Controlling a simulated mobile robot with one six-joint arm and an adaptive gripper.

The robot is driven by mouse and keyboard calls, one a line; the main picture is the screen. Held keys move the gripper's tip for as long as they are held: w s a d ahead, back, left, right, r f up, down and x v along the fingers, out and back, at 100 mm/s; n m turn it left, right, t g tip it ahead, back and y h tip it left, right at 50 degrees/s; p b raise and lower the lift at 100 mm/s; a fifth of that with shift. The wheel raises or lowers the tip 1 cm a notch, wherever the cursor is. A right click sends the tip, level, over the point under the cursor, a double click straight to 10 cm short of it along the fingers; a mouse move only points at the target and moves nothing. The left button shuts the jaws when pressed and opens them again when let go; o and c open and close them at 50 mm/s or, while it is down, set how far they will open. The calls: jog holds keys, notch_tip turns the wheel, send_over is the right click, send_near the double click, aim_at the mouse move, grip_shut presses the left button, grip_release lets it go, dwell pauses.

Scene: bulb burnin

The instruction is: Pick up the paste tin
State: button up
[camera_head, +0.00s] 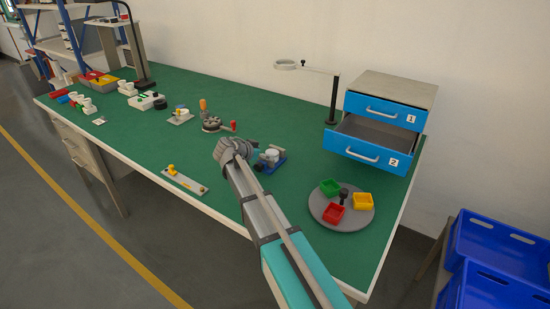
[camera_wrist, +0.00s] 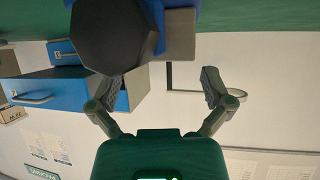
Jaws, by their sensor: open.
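I cannot single out the paste tin for certain. A small whitish round thing (camera_head: 272,154) sits at a blue block (camera_head: 277,163) just right of my gripper in the head view; it may be the tin. My gripper (camera_wrist: 160,85) is open and empty in the wrist view, its two fingers spread apart. A dark eight-sided face (camera_wrist: 115,38) on a blue and grey body is close by, beyond the left finger, in that upside-down view. In the head view my wrist (camera_head: 234,150) is low over the green table and hides the fingertips.
A drawer unit (camera_head: 405,88) with its lower drawer (camera_head: 375,140) open stands at the back right, beside a magnifier stand (camera_head: 333,100). A round tray (camera_head: 326,214) with coloured bins is at right front. A knobbed black fixture (camera_head: 211,125) stands left of my wrist.

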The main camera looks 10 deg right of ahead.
aim_at(271, 153)
jog(key=shift+b+x, duration=0.5)
jog(key=shift+x, duration=1)
jog(key=c, duration=1.2)
jog(key=shift+o, duration=0.2)
jog(key=shift+r, duration=0.2)
notch_tip(271, 153, up, 10)
jog(key=p, duration=1)
jog(key=shift+f, duration=0.15)
